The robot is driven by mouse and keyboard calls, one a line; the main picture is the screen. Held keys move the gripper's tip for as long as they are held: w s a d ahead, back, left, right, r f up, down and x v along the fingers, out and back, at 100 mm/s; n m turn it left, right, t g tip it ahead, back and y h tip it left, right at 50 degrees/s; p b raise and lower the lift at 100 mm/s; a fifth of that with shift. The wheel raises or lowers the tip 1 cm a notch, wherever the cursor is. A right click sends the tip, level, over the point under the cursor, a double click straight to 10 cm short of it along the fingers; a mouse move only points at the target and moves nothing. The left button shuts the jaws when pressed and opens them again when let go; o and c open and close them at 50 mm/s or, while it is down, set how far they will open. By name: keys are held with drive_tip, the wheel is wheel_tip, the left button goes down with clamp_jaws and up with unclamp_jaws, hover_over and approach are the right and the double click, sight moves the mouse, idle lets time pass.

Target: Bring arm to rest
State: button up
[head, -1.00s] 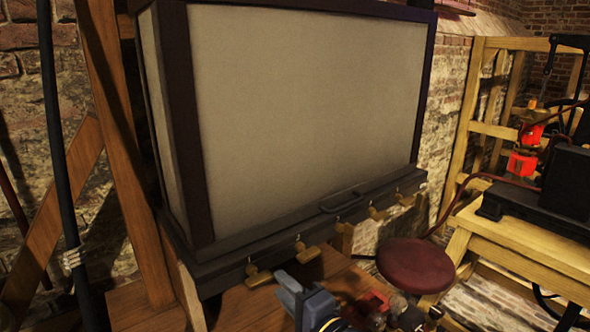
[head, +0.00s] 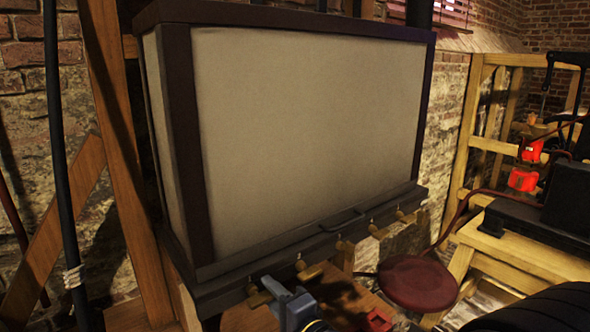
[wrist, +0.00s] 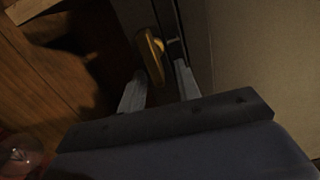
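My gripper (head: 284,294) is low in the head view, in front of the lower ledge of a large dark-framed cabinet (head: 300,130) with a pale front. In the wrist view its two grey fingers (wrist: 158,84) stand apart with nothing held between them. A brass knob (wrist: 150,57) shows just beyond and between the fingertips. I cannot tell whether they touch it. In the head view several brass knobs (head: 309,271) hang along the ledge, and one is partly hidden by my gripper.
A dark red round stool seat (head: 418,283) stands right of the ledge. A dark rounded shape (head: 540,308) fills the lower right corner. Wooden posts (head: 125,170) stand at left.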

drive_tip(key=v, duration=1)
drive_tip(key=x, duration=1)
drive_tip(key=shift+w+a, duration=0.25)
drive_tip(key=n, duration=0.2)
drive_tip(key=shift+s+d+r+n, duration=0.1)
drive_tip(key=shift+s+r+n, duration=0.05)
drive_tip(key=shift+r+n, duration=0.25)
drive_tip(key=shift+a+r+n+b, duration=0.1)
drive_tip(key=shift+r+n+b, duration=0.1)
drive_tip(key=shift+n, duration=0.95)
drive_tip(key=shift+a+r+n+b, duration=0.1)
drive_tip(key=shift+r+n+b, duration=0.1)
drive_tip(key=shift+n, duration=0.95)
drive_tip(key=shift+d, duration=0.1)
